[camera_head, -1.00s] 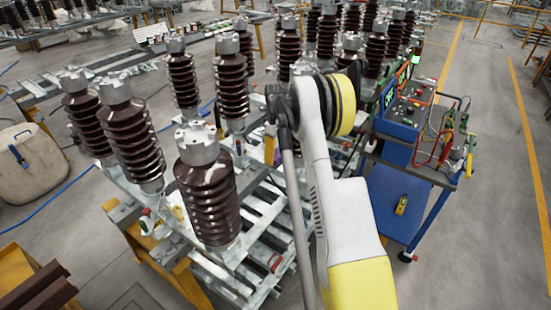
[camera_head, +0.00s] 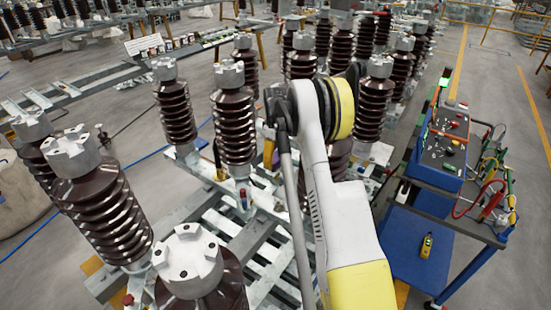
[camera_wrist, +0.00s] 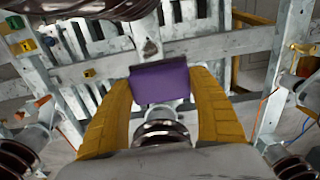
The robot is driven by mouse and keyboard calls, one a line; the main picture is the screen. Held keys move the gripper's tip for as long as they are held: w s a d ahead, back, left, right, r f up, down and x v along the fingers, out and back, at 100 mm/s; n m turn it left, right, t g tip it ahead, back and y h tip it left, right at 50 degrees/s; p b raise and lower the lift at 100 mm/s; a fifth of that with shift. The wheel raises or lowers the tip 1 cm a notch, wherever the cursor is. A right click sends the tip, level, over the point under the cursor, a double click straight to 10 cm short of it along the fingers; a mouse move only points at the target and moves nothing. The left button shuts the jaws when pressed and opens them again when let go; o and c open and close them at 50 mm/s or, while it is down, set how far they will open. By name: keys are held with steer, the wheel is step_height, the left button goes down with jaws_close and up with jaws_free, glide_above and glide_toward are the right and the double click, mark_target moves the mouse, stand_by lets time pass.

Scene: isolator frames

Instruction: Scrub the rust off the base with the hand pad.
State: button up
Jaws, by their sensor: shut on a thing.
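My gripper (camera_wrist: 160,100) shows in the wrist view, with its two yellow fingers shut on a purple block-shaped pad (camera_wrist: 160,83), the hand pad. The pad is held above the grey metal frame (camera_wrist: 215,45). A brown ribbed insulator with a metal fitting (camera_wrist: 160,133) shows between the fingers, below the pad in the picture. I cannot make out rust on any base. In the head view my white and yellow arm reaches in among the insulators and hides the gripper and the pad.
Brown insulators with grey caps stand close around my arm, such as one at the left (camera_head: 100,205) and one near the middle (camera_head: 234,120). A blue cart (camera_head: 415,245) with instruments stands at the right. Open floor (camera_head: 505,100) lies beyond it.

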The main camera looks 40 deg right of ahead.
steer(key=shift+w+d+f+b, duration=0.15)
steer(key=shift+w+f+b, duration=0.15)
steer(key=shift+f, duration=0.1)
steer(key=shift+w+d+f+b, duration=0.1)
steer(key=shift+w+f+b, duration=0.05)
steer(key=shift+f+b, duration=0.2)
steer(key=f+b, duration=0.1)
steer(key=s+f+b, duration=0.1)
steer(key=shift+s+a+f+b, duration=0.1)
steer(key=shift+a+b, duration=0.2)
steer(key=shift+b, duration=0.1)
steer(key=b, duration=1.8)
glide_above(276, 213)
step_height(276, 213, down, 18)
steer(key=shift+a+f+b, duration=0.15)
steer(key=shift+f+b, duration=1.4)
steer(key=shift+f, duration=1.6)
steer(key=shift+f+b, duration=0.65)
steer(key=shift+f, duration=0.35)
